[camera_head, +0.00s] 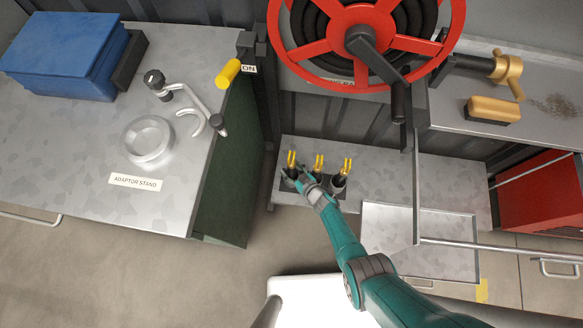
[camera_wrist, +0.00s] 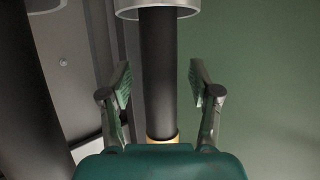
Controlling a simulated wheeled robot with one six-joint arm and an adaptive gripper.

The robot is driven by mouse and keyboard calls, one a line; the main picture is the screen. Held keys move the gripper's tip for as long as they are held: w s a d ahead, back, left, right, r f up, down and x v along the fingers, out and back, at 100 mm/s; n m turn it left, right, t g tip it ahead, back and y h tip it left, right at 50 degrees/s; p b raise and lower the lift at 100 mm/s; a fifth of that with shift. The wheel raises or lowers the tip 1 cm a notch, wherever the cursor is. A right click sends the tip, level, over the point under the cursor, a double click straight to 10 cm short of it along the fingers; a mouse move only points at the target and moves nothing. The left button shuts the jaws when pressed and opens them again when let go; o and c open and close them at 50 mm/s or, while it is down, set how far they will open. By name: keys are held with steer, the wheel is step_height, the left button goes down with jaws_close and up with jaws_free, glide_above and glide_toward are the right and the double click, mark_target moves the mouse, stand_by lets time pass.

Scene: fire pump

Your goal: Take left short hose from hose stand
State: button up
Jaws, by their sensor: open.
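Three short black hoses with forked yellow ends stand upright in the hose stand (camera_head: 278,188). The left short hose (camera_head: 291,166) is at the left of the row. My gripper (camera_head: 302,181) is low beside it, partly covering the stand. In the wrist view, the open fingers of my gripper (camera_wrist: 159,86) lie on either side of a black hose (camera_wrist: 161,55), with gaps to it on both sides. That hose has a silver collar (camera_wrist: 157,13) at the picture's top and a brass band (camera_wrist: 162,137) near the palm. The hose's contact with the palm is hidden.
The middle hose (camera_head: 318,163) and right hose (camera_head: 345,167) stand close to my gripper. A red hose reel (camera_head: 291,50) overhangs behind. The green-sided adaptor stand (camera_head: 195,150) is at left. A metal tray (camera_head: 440,225) lies at right.

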jaws_close()
steer(key=shift+w, duration=0.1)
steer(key=shift+r, duration=0.1)
stand_by(0.5)
